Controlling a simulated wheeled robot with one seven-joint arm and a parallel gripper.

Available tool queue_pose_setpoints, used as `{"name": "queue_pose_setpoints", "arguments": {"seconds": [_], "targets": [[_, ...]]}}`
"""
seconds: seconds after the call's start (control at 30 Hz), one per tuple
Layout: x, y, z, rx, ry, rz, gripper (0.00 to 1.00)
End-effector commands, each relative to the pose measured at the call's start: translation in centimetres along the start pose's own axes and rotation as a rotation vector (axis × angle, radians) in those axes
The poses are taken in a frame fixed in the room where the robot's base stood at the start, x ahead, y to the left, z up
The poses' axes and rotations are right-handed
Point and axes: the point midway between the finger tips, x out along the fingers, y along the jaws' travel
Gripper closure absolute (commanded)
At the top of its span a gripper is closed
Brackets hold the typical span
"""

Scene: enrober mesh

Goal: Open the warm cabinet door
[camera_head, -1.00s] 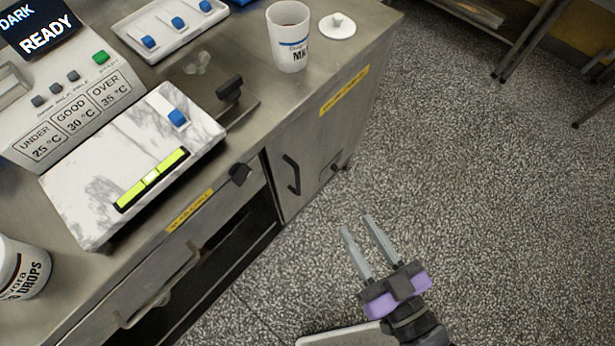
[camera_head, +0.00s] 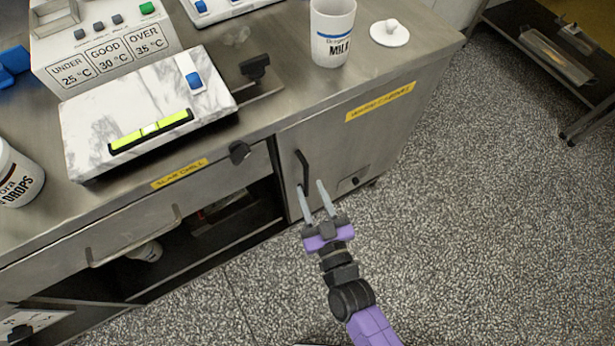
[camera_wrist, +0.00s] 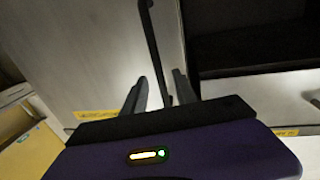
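The warm cabinet door (camera_head: 345,142) is a grey metal panel under the right end of the counter, with a yellow label, and it looks shut. Its black bar handle (camera_head: 303,168) stands upright near the door's left edge. My gripper (camera_head: 312,189) is in front of the lower part of the handle, fingers pointing at the door, open. In the wrist view the handle (camera_wrist: 155,45) runs down between the two dark fingers (camera_wrist: 157,92). I cannot tell whether either finger touches it.
An open dark shelf space (camera_head: 240,215) lies left of the door. A drawer handle (camera_head: 135,243) sticks out further left. On the counter are a marble slab (camera_head: 140,110), a white milk cup (camera_head: 332,35) and a white lid (camera_head: 389,33).

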Motion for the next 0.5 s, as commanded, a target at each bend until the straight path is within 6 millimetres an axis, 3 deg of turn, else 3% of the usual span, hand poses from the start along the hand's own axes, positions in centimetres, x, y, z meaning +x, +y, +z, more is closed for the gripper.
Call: {"name": "queue_pose_setpoints", "arguments": {"seconds": [0.2,0.5], "targets": [[3.1,0.0,0.0,0.0,0.001,0.0,0.66],[4.4,0.0,0.0,0.001,0.0,0.0,0.66]]}}
